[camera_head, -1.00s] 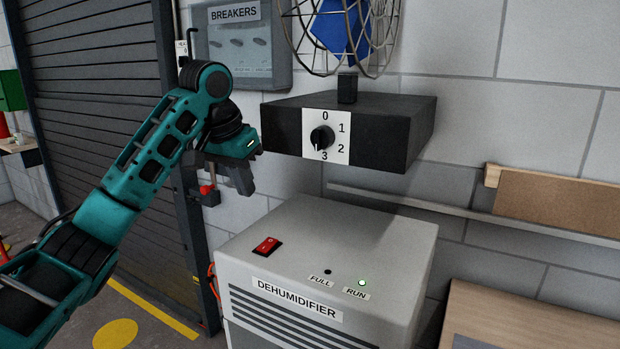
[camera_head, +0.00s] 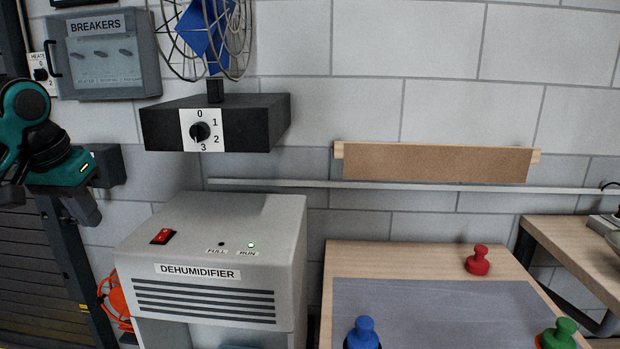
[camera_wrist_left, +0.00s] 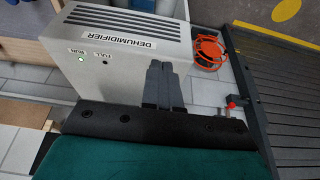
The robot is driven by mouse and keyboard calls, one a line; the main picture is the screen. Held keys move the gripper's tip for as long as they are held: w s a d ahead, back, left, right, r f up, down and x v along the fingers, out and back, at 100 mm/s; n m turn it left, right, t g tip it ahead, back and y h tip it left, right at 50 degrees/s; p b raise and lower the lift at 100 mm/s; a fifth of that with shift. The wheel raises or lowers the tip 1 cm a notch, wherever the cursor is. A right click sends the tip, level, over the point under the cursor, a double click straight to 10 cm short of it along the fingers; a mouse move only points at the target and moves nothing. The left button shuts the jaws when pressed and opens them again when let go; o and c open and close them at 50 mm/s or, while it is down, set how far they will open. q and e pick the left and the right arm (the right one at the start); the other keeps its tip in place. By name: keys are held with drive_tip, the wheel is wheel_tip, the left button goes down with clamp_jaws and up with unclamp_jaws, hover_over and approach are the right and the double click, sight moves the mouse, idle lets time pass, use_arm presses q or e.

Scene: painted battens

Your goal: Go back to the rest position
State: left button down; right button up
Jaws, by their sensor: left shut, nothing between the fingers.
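My left gripper (camera_head: 85,208) is at the left edge of the head view, with its dark fingers pointing down, shut and empty. It is left of the dehumidifier (camera_head: 225,225) and apart from it. In the left wrist view the gripper's fingers (camera_wrist_left: 162,84) are together, and the dehumidifier (camera_wrist_left: 110,50) shows behind them. Much of my left arm is cut off by the picture's edge. My right gripper is not in view.
A fan on a black box with a dial (camera_head: 200,130) is above the dehumidifier, whose green run light is lit. A breaker box (camera_head: 105,68) hangs at upper left. Blue (camera_head: 362,333), red (camera_head: 478,261) and green (camera_head: 558,334) knobbed objects are on a wooden table. An orange coil (camera_head: 115,300) hangs beside the dehumidifier.

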use_arm(q)
drive_tip(key=d+f+m+t+h, duration=0.1)
drive_tip(key=d+f, duration=0.3)
drive_tip(key=f, duration=0.5)
drive_tip(key=d+f+t, duration=0.1)
drive_tip(key=d+f, duration=0.3)
drive_tip(key=f, duration=0.6)
drive_tip(key=d+f+m+t+h, duration=0.1)
drive_tip(key=d+f, duration=0.3)
drive_tip(key=f, duration=0.5)
drive_tip(key=s+d+f+t, duration=0.2)
drive_tip(key=s+f, duration=0.4)
drive_tip(key=s, duration=0.5)
drive_tip(key=s+d+f+t, duration=0.1)
drive_tip(key=s+d+f, duration=0.3)
drive_tip(key=s, duration=0.7)
drive_tip(key=shift+d+f+t, duration=0.15)
drive_tip(key=shift+f+t, duration=0.25)
drive_tip(key=shift+f, duration=0.5)
